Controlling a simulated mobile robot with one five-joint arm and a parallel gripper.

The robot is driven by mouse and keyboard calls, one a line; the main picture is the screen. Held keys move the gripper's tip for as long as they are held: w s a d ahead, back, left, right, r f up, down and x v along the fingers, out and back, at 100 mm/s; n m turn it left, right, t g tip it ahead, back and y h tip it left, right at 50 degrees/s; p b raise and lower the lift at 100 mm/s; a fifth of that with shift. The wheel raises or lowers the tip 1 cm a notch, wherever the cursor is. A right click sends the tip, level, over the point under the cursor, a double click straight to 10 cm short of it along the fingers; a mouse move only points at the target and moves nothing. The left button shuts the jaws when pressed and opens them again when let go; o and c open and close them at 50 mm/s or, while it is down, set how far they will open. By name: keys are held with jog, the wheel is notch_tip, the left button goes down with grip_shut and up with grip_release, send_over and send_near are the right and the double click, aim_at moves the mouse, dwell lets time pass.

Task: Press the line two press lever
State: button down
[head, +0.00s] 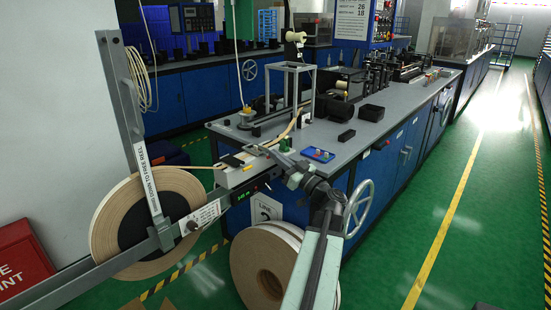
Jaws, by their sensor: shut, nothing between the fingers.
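A grey press lever (130,95) stands steeply upright at the left in the head view, leaning a little. Its lower end meets a long grey beam in front of a large tape reel (105,225). A white label (149,180) on the lever reads partly "down to free reel". My arm rises from the bottom middle, and my gripper (272,153) is at its far end, by the bench's near corner. It is small in the picture and looks shut and empty. It is well to the right of the lever, apart from it.
A grey-topped blue bench (375,130) with machines stands behind my arm. A white sign (265,208) starting "Line" is on its near end. Another reel (262,268) stands below. A handwheel (358,208) juts out. A red box (22,260) is at left. The green aisle at right is clear.

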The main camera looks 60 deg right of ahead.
jog(key=shift+f, duration=0.25)
notch_tip(320, 180, up, 5)
jog(key=p, duration=0.5)
jog(key=f+b+v, duration=0.2)
jog(key=b+v, duration=0.4)
jog(key=v, duration=0.5)
jog(key=shift+w+f, duration=0.15)
jog(key=shift+w, duration=0.3)
jog(key=shift+d, duration=0.15)
